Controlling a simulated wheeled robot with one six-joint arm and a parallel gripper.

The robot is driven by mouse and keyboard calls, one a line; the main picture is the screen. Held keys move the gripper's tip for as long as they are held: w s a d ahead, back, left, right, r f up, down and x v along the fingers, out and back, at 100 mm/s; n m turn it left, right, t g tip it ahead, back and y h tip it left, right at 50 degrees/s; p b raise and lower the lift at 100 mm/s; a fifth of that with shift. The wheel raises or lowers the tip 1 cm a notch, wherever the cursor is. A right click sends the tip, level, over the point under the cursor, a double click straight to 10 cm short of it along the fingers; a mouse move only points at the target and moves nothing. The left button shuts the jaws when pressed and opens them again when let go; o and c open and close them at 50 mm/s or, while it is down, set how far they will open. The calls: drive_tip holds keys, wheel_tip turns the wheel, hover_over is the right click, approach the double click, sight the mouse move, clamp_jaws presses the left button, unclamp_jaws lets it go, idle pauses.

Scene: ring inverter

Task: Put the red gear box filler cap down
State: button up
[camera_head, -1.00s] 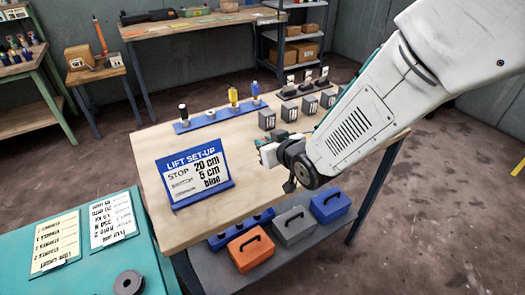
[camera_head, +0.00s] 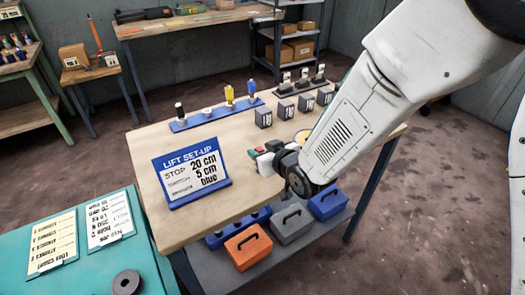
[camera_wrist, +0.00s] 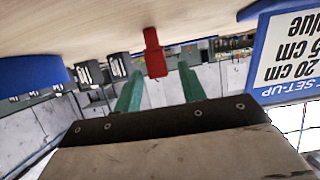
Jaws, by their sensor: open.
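The red gear box filler cap (camera_wrist: 154,55) shows in the wrist view, which is upside down. My gripper (camera_wrist: 160,72) is open, with one green finger on each side of the cap's free end and a gap on both sides. In the head view a small red patch, likely the cap (camera_head: 259,149), shows beside my gripper (camera_head: 268,150) over the middle of the bench. My wrist and arm partly hide that spot.
A blue-framed lift set-up sign (camera_head: 192,178) stands at the bench's front left. A blue rack with screwdriver-like tools (camera_head: 205,118) is at the back. Several dark grey blocks (camera_head: 263,117) stand behind my gripper. Bare wood lies between sign and rack.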

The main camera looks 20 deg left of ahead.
drive_tip(key=v, duration=1.2)
drive_tip(key=shift+r, duration=0.2)
drive_tip(key=d+r+m+g+h, duration=0.1)
drive_tip(key=d+r+m+h, duration=0.25)
drive_tip(key=d, duration=0.85)
drive_tip(key=d+r+m+g+h, duration=0.1)
drive_tip(key=d+r+m+h, duration=0.3)
drive_tip(key=d, duration=0.9)
drive_tip(key=s+d+r+m+g+h, duration=0.1)
drive_tip(key=s+d+r+g, duration=0.1)
drive_tip(key=s+d, duration=0.3)
drive_tip(key=s+d+r+m+g+h, duration=0.1)
drive_tip(key=s+d, duration=0.5)
drive_tip(key=s, duration=0.7)
wheel_tip(320, 180, up, 3)
drive_tip(key=g+h, duration=0.1)
drive_tip(key=g, duration=0.1)
drive_tip(key=shift+s+f+g, duration=0.25)
drive_tip(key=shift+s+g, duration=0.05)
drive_tip(key=shift+s, duration=0.05)
drive_tip(key=shift+a+m, duration=0.15)
drive_tip(key=shift+m, duration=0.1)
